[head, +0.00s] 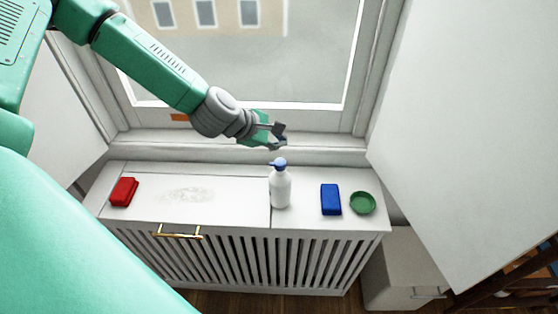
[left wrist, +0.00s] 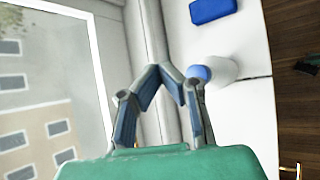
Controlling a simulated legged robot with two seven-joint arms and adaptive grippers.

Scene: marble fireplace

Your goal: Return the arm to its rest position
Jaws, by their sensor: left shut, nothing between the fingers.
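My left arm (head: 150,68) comes in from the upper left of the head view and reaches out in front of the window. Its gripper (head: 281,135) is above and behind the white bottle (head: 281,187) with the blue top, apart from it. In the left wrist view the gripper's fingers (left wrist: 161,80) bend in until their tips are close together, with nothing held. The blue bottle top (left wrist: 198,73) shows just right of the fingers there. My right gripper is in neither view.
The white radiator cover (head: 235,212) holds the bottle, a red block (head: 123,192), a blue block (head: 331,199), a green round dish (head: 362,203) and a faint smudge (head: 185,194). The window frame (head: 358,70) stands close behind the gripper. A white cabinet (head: 400,265) is at right.

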